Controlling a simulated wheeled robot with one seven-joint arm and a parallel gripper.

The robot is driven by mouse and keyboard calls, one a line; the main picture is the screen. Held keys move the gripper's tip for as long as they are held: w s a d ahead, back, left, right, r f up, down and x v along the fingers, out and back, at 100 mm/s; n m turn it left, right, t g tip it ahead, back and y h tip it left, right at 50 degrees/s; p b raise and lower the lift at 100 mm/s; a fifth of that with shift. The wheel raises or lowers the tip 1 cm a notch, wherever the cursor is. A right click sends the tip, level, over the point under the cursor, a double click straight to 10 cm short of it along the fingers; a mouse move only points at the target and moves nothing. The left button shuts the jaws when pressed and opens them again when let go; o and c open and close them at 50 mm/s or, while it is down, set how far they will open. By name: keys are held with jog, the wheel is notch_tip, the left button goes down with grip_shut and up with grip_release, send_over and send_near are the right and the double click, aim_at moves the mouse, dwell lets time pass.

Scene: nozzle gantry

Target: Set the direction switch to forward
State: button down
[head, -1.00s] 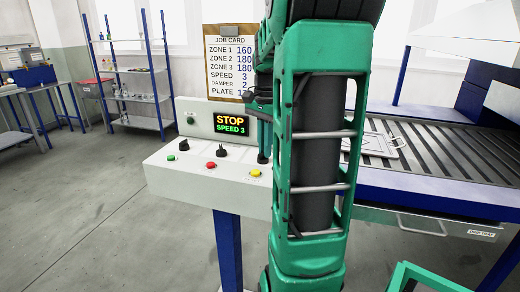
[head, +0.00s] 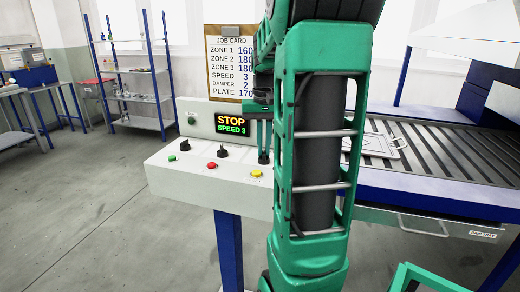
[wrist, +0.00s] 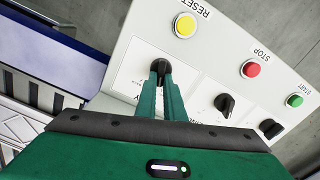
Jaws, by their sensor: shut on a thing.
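A white control panel (head: 215,184) carries a row of black rotary knobs behind the green, red and yellow buttons. My gripper (wrist: 161,72) is shut on the knob nearest the yellow RESET button, the right-end black knob (wrist: 160,65) in the head view. My fingers stand on either side of it. The lettering around this knob is mostly hidden by my gripper, so I cannot read its name or setting. In the head view that knob (head: 263,158) shows just below my fingers. The display (head: 231,125) reads STOP, SPEED 3.
Two other black knobs, one in the middle (wrist: 225,104) and one farther away (wrist: 270,128), sit beside my gripper. The red STOP button (wrist: 251,68) and green START button (wrist: 294,100) are near. A job card (head: 229,62) stands behind. A roller conveyor (head: 440,160) lies right.

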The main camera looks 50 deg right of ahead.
jog(key=shift+d+n, duration=0.1)
jog(key=shift+n, duration=0.9)
jog(key=c, duration=1.9)
grip_release()
jog(key=shift+o, duration=0.2)
notch_tip(320, 180, up, 11)
jog(key=shift+w+f, duration=0.1)
jog(key=shift+f, duration=0.05)
